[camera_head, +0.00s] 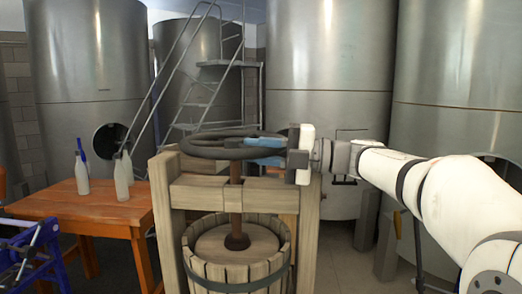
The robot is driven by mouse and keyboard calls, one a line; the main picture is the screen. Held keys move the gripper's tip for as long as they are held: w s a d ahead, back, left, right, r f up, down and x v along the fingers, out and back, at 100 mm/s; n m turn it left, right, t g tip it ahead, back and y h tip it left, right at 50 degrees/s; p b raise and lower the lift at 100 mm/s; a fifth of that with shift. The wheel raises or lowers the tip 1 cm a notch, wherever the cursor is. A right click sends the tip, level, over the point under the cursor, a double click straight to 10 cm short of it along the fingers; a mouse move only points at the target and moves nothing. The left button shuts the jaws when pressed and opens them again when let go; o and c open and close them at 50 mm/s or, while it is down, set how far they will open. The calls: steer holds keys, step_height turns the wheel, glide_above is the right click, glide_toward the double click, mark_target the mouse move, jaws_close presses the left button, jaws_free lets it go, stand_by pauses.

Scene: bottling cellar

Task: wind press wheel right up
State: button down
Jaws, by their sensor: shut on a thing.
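The press wheel (200,148) is a dark ring lying level on top of the wooden press frame (205,194). Its screw (236,205) runs down through the crossbeam to a round wooden press plate (238,246) inside the slatted basket (236,286). The plate sits near the basket's rim. My gripper (262,148) reaches in from the right and is shut on the right side of the wheel.
An orange wooden table (85,208) with pale bottles (122,178) stands at left. A blue metal object (35,245) is at the lower left. Large steel tanks (328,70) and a metal stair (190,95) stand behind. Bare floor (340,250) shows right of the press.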

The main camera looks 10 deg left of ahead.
steer(key=shift+f, duration=0.4)
steer(key=c, duration=1.3)
jaws_free()
steer(key=shift+w+a+r, duration=0.1)
steer(key=shift+w, duration=0.05)
steer(key=shift+r, duration=0.1)
steer(key=shift+w+d+f+b, duration=0.15)
steer(key=shift+d+b, duration=0.35)
steer(key=shift+d, duration=1.5)
steer(key=shift+w+d+f+b, duration=0.15)
steer(key=shift+d+b, duration=0.35)
steer(key=shift+d, duration=1.45)
steer(key=shift+r, duration=0.1)
